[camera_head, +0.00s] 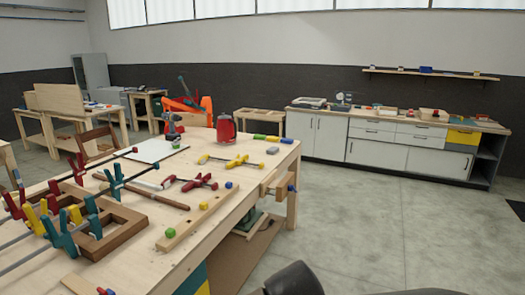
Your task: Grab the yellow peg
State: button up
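A small yellow peg (203,205) stands at about the middle of a long light-wood strip (190,223) on the workbench. A green peg (170,233) is at the strip's near end and a blue peg (228,185) at its far end. My gripper's fingers are not visible. A dark rounded shape at the bottom edge seems to be part of my own body, well below and right of the peg.
The workbench (150,270) holds clamps around a wooden frame (118,232) at left, a red-handled clamp (198,182), a yellow clamp (232,161), a drill (173,130) and a red container (225,128). Bare concrete floor (400,235) lies to the right.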

aim_at(203, 206)
jog(key=k, duration=0.15)
jog(key=i+j, duration=0.1)
jog(key=i, duration=0.55)
jog(key=i+j, duration=0.1)
jog(key=i, duration=0.55)
jog(key=i+j+z, duration=0.1)
jog(key=i, duration=0.55)
